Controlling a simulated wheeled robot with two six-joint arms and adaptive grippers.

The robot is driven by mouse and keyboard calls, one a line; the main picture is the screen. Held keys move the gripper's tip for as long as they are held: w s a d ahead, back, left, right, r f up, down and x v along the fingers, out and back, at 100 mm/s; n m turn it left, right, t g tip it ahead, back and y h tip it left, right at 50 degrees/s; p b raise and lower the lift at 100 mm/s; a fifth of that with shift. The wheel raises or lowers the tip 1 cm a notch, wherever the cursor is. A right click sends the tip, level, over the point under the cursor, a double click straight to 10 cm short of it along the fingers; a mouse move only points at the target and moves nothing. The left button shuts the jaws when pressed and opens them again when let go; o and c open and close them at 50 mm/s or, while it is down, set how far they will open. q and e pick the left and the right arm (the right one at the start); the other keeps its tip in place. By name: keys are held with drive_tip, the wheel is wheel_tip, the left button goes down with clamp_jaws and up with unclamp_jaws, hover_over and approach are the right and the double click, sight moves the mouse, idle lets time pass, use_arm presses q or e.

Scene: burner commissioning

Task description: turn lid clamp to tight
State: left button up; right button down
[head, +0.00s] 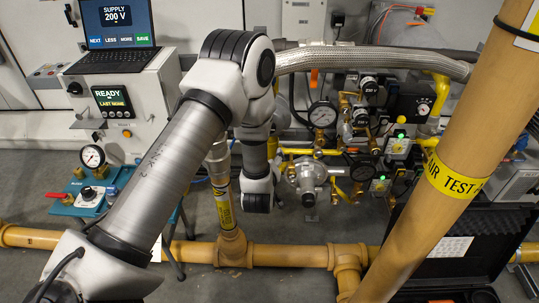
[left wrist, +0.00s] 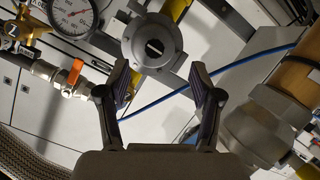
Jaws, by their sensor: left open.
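My left gripper (left wrist: 159,82) is open and empty in the left wrist view, its two dark fingers spread apart. Beyond the fingertips is a round grey housing (left wrist: 137,55) with a dark slot at its centre. It appears in the gap between the fingers, and I see no contact. No part is clearly marked as the lid clamp, so I cannot tell which piece it is or how it is set. In the head view my left arm reaches to the middle of the pipework, and its fingers cannot be made out there. My right gripper is not in view.
A pressure gauge (left wrist: 73,16) and an orange-handled valve (left wrist: 75,73) lie left of the housing. A thick yellow-brown pipe (head: 447,150) slants across the right. A braided hose (head: 385,58) crosses behind. A black open case (head: 475,240) stands at right, and a laptop (head: 117,25) at left.

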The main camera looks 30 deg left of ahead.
use_arm(q)
drive_tip(key=w+a+n+t+y+b, duration=0.1)
drive_tip(key=w+a+b, duration=0.3)
drive_tip(key=w+b, duration=0.2)
drive_tip(key=w+a+f+n+t+y+b, duration=0.1)
drive_tip(key=w+a+b, duration=0.3)
drive_tip(key=b, duration=0.6)
drive_tip(key=w+n, duration=0.1)
drive_tip(key=w, duration=0.1)
drive_tip(key=shift+w+t+y+b, duration=0.4)
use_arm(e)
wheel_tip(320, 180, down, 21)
use_arm(q)
drive_tip(key=shift+a+f, duration=0.1)
drive_tip(key=shift+c, duration=0.2)
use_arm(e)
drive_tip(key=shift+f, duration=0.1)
use_arm(q)
drive_tip(key=c, duration=1.1)
